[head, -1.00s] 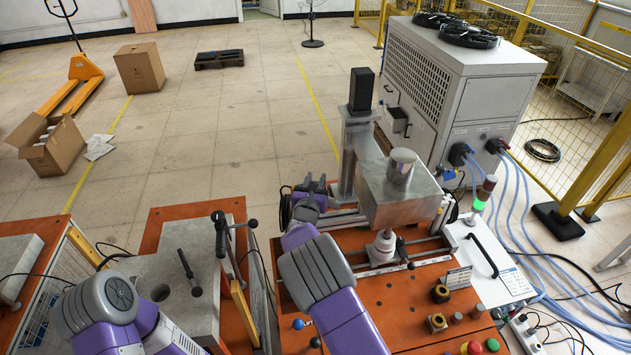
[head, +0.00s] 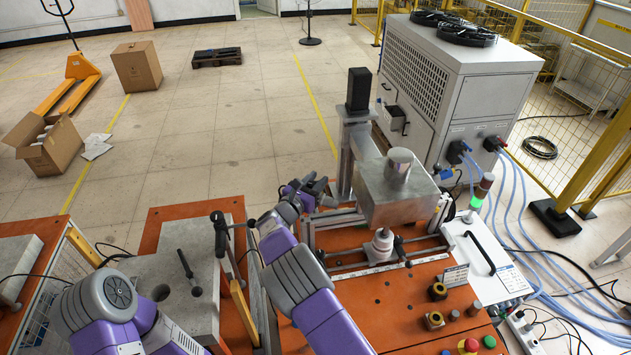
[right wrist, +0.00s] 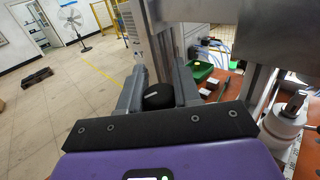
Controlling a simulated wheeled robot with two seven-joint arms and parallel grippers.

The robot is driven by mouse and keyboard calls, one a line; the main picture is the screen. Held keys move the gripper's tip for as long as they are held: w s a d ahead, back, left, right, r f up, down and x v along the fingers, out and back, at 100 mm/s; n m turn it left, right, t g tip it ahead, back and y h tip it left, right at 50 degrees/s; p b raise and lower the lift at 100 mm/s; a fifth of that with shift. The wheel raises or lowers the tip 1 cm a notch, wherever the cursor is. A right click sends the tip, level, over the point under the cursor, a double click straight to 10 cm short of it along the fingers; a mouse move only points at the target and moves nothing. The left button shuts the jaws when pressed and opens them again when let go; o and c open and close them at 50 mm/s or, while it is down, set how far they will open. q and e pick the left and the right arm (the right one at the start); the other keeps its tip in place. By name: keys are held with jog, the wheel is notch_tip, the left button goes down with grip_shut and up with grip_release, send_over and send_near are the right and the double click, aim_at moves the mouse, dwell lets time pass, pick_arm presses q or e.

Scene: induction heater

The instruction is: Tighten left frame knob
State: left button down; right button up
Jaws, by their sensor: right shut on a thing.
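In the right wrist view, a round black knob (right wrist: 158,97) sits between the two grey fingers of my right gripper (right wrist: 160,92), beside an upright metal post. My right gripper (head: 316,190) is shut on this knob. In the head view the gripper is at the left foot of the left frame post (head: 346,150), and the knob cannot be told apart there. My left arm shows at the lower left of the head view, but its gripper is out of view.
A metal block (head: 388,205) hangs from the frame above a white insulator (head: 383,243) on the orange bench (head: 375,300). A grey chiller (head: 470,95) stands behind. A stone-topped orange cart (head: 190,275) stands left. Open floor lies beyond.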

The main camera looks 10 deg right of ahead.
jog(key=shift+r, duration=0.15)
jog(key=o, duration=1)
jog(key=shift+s+a, duration=0.2)
jog(key=shift+a, duration=0.05)
jog(key=b+v, duration=0.1)
jog(key=v, duration=0.6)
